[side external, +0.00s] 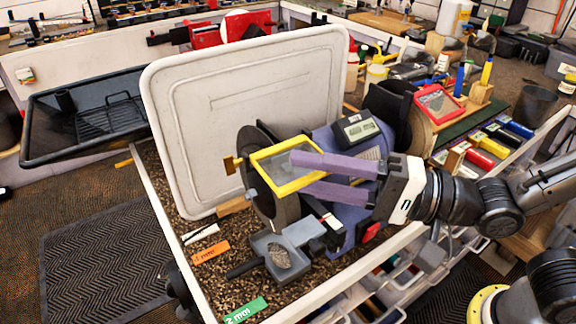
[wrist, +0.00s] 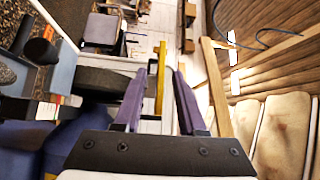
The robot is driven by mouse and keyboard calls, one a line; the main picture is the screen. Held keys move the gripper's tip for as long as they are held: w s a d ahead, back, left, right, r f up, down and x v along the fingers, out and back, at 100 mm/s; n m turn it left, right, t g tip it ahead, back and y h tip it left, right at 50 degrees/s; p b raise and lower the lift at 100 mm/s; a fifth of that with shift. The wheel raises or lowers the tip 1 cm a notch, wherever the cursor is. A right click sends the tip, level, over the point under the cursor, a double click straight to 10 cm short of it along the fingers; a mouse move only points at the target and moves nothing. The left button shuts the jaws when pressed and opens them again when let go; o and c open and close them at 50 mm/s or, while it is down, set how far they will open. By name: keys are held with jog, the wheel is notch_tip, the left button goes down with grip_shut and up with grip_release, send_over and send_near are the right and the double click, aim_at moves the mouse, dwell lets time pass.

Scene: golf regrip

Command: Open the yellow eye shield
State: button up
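The yellow eye shield (side external: 283,189) is a yellow frame around a clear pane, mounted in front of the bench grinder's dark wheel (side external: 262,143). My gripper (side external: 298,174) has long purple fingers reaching in from the right, overlapping the right part of the shield in the side view. In the wrist view, the shield shows edge-on as a yellow bar (wrist: 160,82) between the two fingers of my gripper (wrist: 160,72). The fingers are apart, with gaps beside the bar. The fingers hide part of the frame; I cannot tell whether either finger touches it.
The blue-purple grinder body (side external: 347,140) stands close under my fingers. A large white panel (side external: 245,105) rises behind the shield. A grey tool rest (side external: 283,255) sits low in front. A red-framed item (side external: 439,103) and coloured handles (side external: 489,143) lie to the right.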

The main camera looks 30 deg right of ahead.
aim_at(311, 175)
jog(key=shift+x, duration=1.55)
grip_shut()
